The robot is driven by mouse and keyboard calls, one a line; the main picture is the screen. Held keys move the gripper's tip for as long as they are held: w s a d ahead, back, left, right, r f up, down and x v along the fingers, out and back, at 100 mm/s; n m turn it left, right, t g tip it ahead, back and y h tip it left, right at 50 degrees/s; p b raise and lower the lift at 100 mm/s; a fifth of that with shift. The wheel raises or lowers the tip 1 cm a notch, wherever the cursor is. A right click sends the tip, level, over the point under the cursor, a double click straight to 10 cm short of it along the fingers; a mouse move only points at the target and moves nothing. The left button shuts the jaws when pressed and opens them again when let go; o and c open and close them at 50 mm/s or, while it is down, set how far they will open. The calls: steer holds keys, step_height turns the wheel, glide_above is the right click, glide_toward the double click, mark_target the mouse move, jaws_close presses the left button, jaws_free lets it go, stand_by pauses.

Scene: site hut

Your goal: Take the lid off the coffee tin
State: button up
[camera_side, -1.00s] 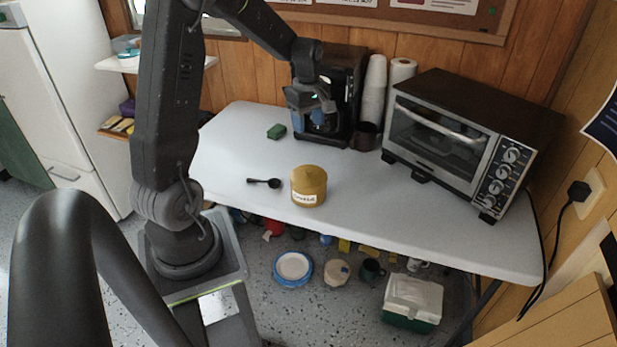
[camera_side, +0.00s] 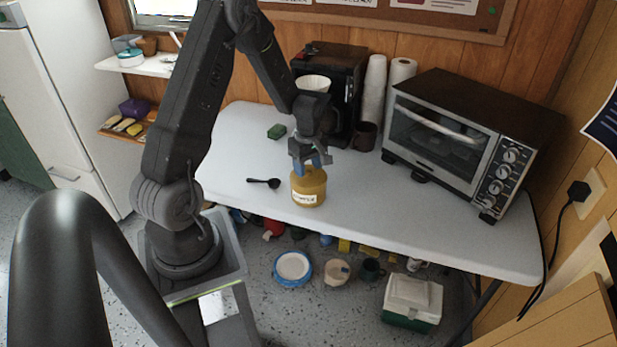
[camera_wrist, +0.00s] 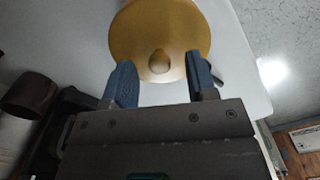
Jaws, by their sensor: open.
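The coffee tin (camera_side: 308,193) is a mustard-yellow canister with a white label, upright on the white table. Its round lid (camera_wrist: 160,28) has a small knob (camera_wrist: 159,62) at its centre and shows large in the wrist view. In the side view the lid is partly hidden by my gripper. My gripper (camera_side: 311,164) points down just above the tin. In the wrist view its blue-grey fingers (camera_wrist: 160,80) are apart, one on either side of the knob, with nothing held. I cannot tell whether the fingertips touch the lid.
A black spoon (camera_side: 264,182) lies left of the tin, and a green sponge (camera_side: 276,131) lies farther back. The white table (camera_side: 400,215) is clear right of the tin.

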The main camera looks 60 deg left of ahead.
steer(key=shift+f, duration=0.5)
jaws_close()
